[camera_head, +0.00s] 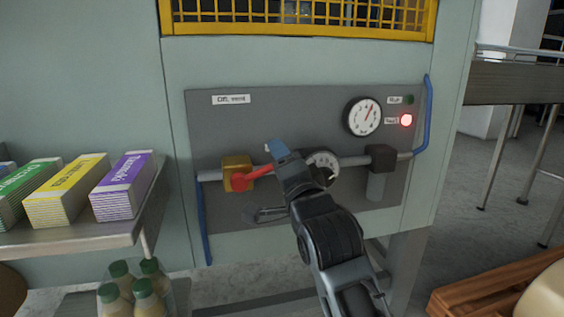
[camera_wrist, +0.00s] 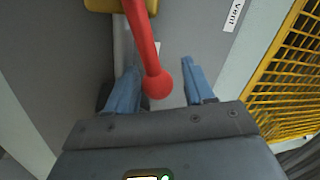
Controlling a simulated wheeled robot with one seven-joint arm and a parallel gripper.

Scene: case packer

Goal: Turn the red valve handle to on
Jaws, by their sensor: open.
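The red valve handle (camera_head: 257,175) runs from the yellow valve body (camera_head: 237,162) on the pipe, rightward and slightly up in the head view. In the wrist view the handle (camera_wrist: 147,45) ends in a red ball (camera_wrist: 158,84). My gripper (camera_head: 277,149) has blue fingers and is at the handle's free end. In the wrist view my gripper (camera_wrist: 159,70) is open, with one finger on each side of the handle and the ball between them. A gap shows beside the ball. The handle's end is partly hidden by my gripper in the head view.
The grey panel (camera_head: 300,105) carries a label (camera_head: 231,99), a dial gauge (camera_head: 363,117) and a lit red lamp (camera_head: 406,119). A dark block (camera_head: 381,158) sits on the pipe at right. Blue rails edge the panel. A shelf (camera_head: 80,241) with boxes stands at left.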

